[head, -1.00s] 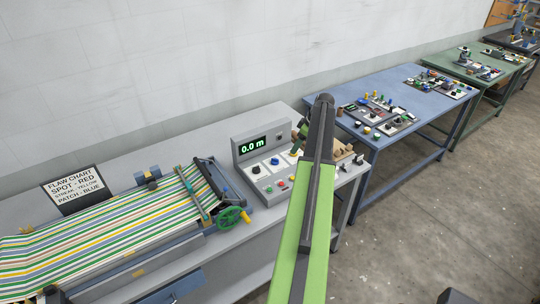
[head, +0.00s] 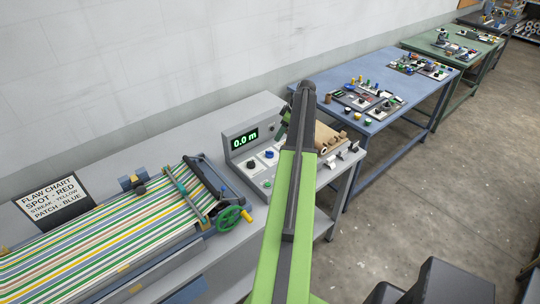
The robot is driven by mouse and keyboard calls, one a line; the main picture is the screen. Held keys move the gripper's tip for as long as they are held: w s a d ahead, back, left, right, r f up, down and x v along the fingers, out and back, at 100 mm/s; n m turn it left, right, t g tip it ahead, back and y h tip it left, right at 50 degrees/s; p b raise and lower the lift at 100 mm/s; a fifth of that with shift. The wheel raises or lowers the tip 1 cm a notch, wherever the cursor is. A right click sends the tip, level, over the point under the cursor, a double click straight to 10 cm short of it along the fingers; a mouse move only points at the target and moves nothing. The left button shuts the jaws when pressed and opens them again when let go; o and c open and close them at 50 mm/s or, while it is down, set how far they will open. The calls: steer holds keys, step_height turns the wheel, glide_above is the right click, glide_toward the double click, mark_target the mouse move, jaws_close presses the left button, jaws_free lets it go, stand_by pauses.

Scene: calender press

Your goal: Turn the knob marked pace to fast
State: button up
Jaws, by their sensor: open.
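The grey control box (head: 238,128) stands on the grey bench left of my raised arm, with a lit display (head: 244,139) reading 0.0 m. On its sloping panel are a black knob (head: 250,164) and a blue knob (head: 269,154), each on a white plate. The markings are too small to read, so I cannot tell which knob is pace or where it points. My green and dark arm covers the right part of the panel. My gripper's fingers cannot be made out; the arm's far end is folded behind its upper link.
A striped web on rollers with a green handwheel (head: 229,217) lies left of the box, beside a flaw chart sign (head: 50,198). Small parts lie on the bench's right end. A blue table (head: 340,75) and a green table (head: 425,43) stand beyond.

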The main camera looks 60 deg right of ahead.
mark_target(271, 152)
steer(key=b+x, duration=1.1)
steer(key=x, duration=0.2)
steer(key=shift+f, duration=0.3)
steer(key=shift+r, duration=0.15)
jaws_close()
